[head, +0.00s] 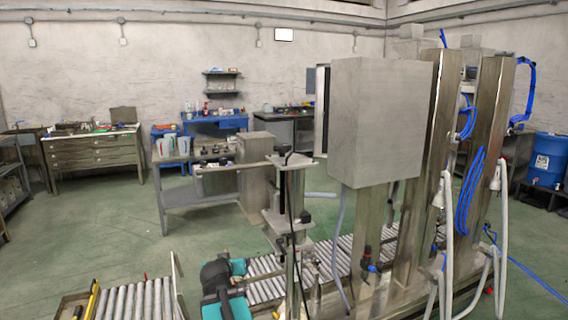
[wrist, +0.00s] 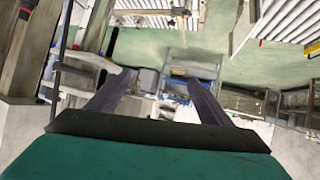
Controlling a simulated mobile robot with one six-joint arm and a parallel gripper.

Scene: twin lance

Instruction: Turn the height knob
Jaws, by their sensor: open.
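I cannot tell for certain which part is the height knob. A small black knob-like part (head: 284,150) sits on top of the slim metal post in the middle of the head view. In the head view my teal and dark arm shows low, left of the post; the fingers cannot be made out there.
A big grey control box (head: 375,120) hangs on the steel machine columns. A roller conveyor (head: 265,285) runs beneath, and another roller section (head: 135,300) lies at lower left. A grey workbench (head: 200,195) stands behind. The green floor at left is clear.

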